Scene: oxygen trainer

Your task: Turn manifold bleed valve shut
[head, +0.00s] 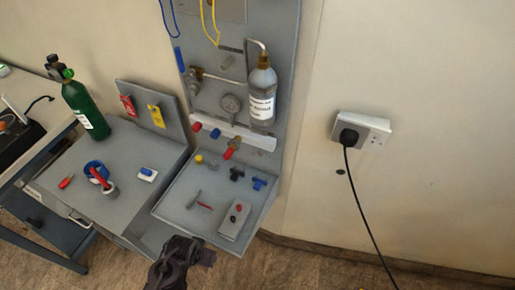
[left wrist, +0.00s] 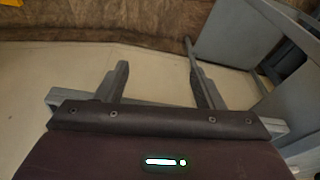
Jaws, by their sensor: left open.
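The upright grey manifold panel (head: 286,60) stands at top centre in the head view. It carries piping with a brass fitting (head: 194,82), a round gauge (head: 230,104) and a labelled grey bottle (head: 262,95). Below the gauge are a red knob (head: 197,127), a blue knob (head: 215,134) and a red-orange fitting (head: 232,148). I cannot tell which is the bleed valve. My left gripper (head: 194,250) is in front of and below the tray, well apart from the panel. In the left wrist view my left gripper (left wrist: 158,78) is open and empty over the floor.
The grey tray (head: 174,207) under the panel holds small fittings and a grey box (head: 235,220). A side bench (head: 130,150) holds a green cylinder (head: 84,108), a blue-and-red item and tags. A wall socket (head: 362,130) with a black cable is on the right.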

